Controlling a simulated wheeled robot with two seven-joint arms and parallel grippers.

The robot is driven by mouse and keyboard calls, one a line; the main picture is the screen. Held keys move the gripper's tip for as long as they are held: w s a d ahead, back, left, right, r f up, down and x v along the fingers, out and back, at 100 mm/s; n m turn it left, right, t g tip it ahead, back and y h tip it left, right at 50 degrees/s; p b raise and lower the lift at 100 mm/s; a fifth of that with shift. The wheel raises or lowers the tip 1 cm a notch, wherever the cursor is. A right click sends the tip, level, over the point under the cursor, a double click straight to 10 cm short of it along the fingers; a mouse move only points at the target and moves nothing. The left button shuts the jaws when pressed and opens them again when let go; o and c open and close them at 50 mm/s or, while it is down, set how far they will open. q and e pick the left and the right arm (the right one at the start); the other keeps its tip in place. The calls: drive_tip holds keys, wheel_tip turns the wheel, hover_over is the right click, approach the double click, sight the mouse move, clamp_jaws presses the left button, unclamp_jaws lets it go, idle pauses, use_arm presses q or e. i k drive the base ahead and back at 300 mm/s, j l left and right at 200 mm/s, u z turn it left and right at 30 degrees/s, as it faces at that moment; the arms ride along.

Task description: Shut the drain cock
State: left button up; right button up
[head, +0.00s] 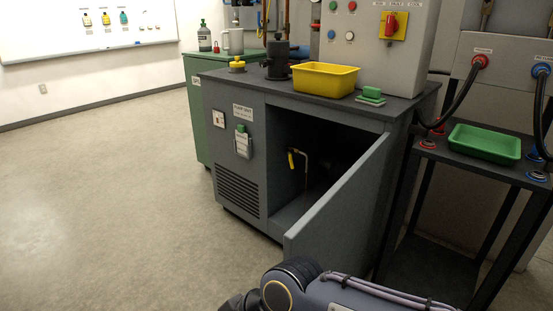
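A drain cock with a yellow lever (291,160) shows inside the open cabinet (252,152), on a thin brass-coloured pipe (307,170). The lever points roughly downward, but it is too small and dark to tell the cock's state. The cabinet door (338,200) stands swung open toward me, its near edge low in the middle of the view. My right arm comes in along the bottom edge. My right gripper (238,303) is in front of the cabinet, mostly cut off by the frame, so its fingers do not show. My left gripper is not in view.
On the cabinet top stand a yellow tray (325,80), a green-topped block (371,95), a dark pot (277,62) and a switch box (375,45). A side stand with a green tray (485,143) and hoses is at right. The floor at left is clear.

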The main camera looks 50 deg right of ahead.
sight(289, 153)
drive_tip(key=i+l+z, duration=0.1)
drive_tip(key=i+z, duration=0.2)
drive_tip(key=i, duration=0.2)
drive_tip(key=i+z, duration=0.35)
drive_tip(key=i, duration=0.15)
drive_tip(key=i+j+z, duration=0.15)
drive_tip(key=i+z, duration=0.15)
drive_tip(key=i, duration=0.15)
drive_tip(key=i+j+z, duration=0.3)
drive_tip(key=i, duration=0.2)
drive_tip(key=i+l+z, duration=0.15)
drive_tip(key=i+z, duration=0.85)
drive_tip(key=i+j+z, duration=0.3)
drive_tip(key=i+z, duration=0.2)
